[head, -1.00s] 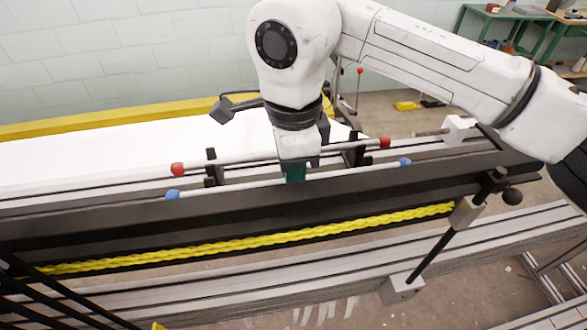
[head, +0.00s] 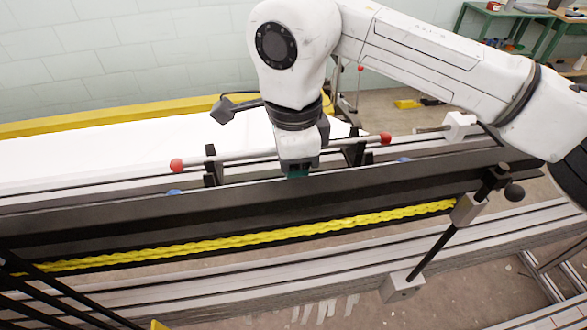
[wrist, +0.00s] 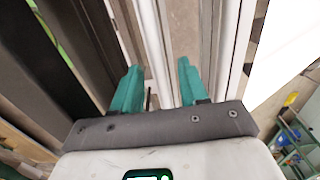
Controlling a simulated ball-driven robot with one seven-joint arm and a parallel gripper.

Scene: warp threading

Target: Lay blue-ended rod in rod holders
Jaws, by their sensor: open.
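The blue-ended rod (head: 174,192) is mostly hidden behind the dark front beam; only the tops of its blue ends show, the right one near the right holder. Two black rod holders, left (head: 212,165) and right (head: 355,152), stand behind the beam. Whether the rod rests in them is hidden. My gripper (head: 298,172) points down between the holders, its teal fingertips partly behind the beam. In the wrist view my gripper (wrist: 159,68) is open, its fingers apart; pale bars run beyond them, and I cannot tell which is the rod.
A red-ended rod (head: 240,155) lies across the holders, close behind my gripper. The long dark beam (head: 120,212) stands in front, with yellow braided strands (head: 240,240) along it. A white sheet (head: 100,150) and yellow bar (head: 100,122) lie behind.

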